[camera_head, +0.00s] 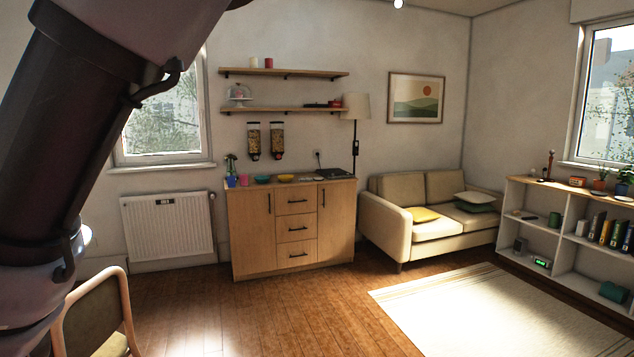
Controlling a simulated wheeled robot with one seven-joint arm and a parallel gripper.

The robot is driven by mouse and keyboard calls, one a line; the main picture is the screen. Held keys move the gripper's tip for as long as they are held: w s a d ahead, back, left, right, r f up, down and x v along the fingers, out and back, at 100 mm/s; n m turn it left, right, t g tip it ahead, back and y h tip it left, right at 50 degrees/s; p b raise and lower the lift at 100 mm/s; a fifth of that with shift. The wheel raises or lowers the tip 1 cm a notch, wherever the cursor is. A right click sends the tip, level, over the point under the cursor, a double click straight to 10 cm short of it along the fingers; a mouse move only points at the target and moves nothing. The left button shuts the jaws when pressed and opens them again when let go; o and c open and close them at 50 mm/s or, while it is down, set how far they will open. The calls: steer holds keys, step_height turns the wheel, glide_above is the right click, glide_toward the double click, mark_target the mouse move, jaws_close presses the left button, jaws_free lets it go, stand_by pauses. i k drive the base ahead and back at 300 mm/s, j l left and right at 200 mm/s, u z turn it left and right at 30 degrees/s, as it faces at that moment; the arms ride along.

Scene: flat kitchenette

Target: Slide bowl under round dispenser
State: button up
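Two cereal-type dispensers hang on the back wall side by side, a left dispenser (254,141) and a right dispenser (276,140). Both have dark frames and clear bodies with brown contents; from here I cannot tell which one is round. Below them, on the wooden cabinet's top (305,181), stand a teal bowl (263,179) and a yellow bowl (286,178). The teal bowl is roughly below the left dispenser, the yellow one slightly right of the right dispenser. My arm fills the left of the picture; my gripper is out of the frame.
On the cabinet top are a blue cup (231,181), a pink cup (244,179), a spray bottle (231,164) and a dark flat appliance (335,173). A chair (97,312) stands close at lower left. A sofa (430,205) is right of the cabinet. The floor before the cabinet is clear.

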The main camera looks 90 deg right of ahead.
mark_target(260, 180)
steer(key=z, duration=2.95)
